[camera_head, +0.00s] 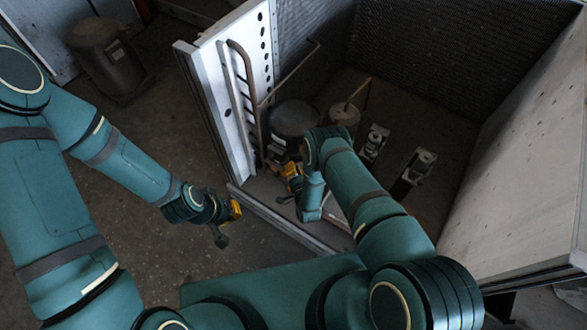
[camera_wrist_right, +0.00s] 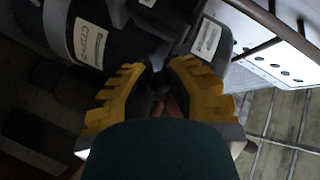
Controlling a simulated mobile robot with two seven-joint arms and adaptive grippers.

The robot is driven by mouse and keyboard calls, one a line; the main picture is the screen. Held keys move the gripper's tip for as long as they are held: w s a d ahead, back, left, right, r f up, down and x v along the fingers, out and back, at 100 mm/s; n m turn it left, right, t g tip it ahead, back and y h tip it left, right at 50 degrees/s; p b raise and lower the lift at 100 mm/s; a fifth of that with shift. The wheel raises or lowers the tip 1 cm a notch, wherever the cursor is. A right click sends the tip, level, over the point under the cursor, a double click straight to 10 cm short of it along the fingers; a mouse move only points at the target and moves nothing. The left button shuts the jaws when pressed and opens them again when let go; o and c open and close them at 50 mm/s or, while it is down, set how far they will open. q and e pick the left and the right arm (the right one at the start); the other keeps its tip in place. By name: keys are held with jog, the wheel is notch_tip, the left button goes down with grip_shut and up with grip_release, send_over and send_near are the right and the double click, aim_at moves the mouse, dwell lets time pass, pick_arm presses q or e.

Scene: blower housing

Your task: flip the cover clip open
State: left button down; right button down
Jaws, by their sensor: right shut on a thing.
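The dark compressor (camera_head: 293,116) stands inside the housing, behind my right gripper (camera_head: 290,172). In the right wrist view its dark rounded body (camera_wrist_right: 62,20) carries white labels. There the yellow fingers of my right gripper (camera_wrist_right: 158,76) close at the compressor's side on a small dark part, which appears to be the cover clip. The fingers hide most of it, and its angle cannot be told. My left gripper (camera_head: 229,218) hangs outside the housing, left of its front edge, apart from the compressor. Its finger opening is too small to judge.
The housing has a perforated metal side panel (camera_head: 232,85) at left and a large pale panel (camera_head: 530,170) at right. Copper-coloured pipes (camera_head: 360,92) and upright metal brackets (camera_head: 418,165) stand inside. A dark cylinder (camera_head: 102,52) stands on the floor at upper left.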

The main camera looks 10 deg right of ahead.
jog(key=shift+d, duration=0.1)
jog(key=shift+w+d+n+g+y, duration=0.25)
jog(key=shift+d+n+g+y, duration=0.3)
jog(key=shift+n+y, duration=0.7)
jog(key=shift+w+d+n+g+y, duration=0.25)
jog(key=shift+d+n+g+y, duration=0.2)
jog(key=shift+n+y, duration=0.8)
jog(key=shift+w+d+n+g+y, duration=0.25)
jog(key=shift+d+n+g+y, duration=0.45)
jog(key=shift+y, duration=1)
jog(key=shift+a, duration=0.25)
jog(key=c, duration=0.9)
grip_release()
jog(key=shift+o, duration=0.2)
